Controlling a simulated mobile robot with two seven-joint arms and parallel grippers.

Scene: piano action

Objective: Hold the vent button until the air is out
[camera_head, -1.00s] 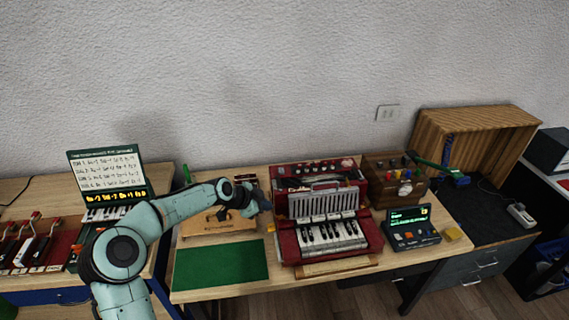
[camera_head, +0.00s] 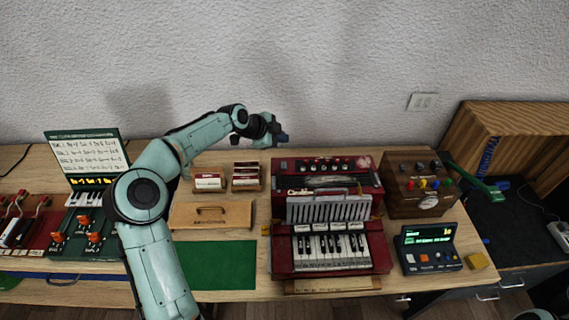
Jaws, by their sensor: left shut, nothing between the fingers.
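A red accordion (camera_head: 331,250) with piano keys stands on the wooden table, its bellows and a row of silver bars toward the back. I cannot make out for certain which part is the vent button; a small yellow piece (camera_head: 265,230) shows at the accordion's left side. My left gripper (camera_head: 282,137) is shut and empty. In the picture it is just above the accordion's back left corner, against the wall, and apart from it. My right gripper is not in view.
A wooden box with colored knobs and a gauge (camera_head: 428,203) and a small console with a lit screen (camera_head: 428,248) stand right of the accordion.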

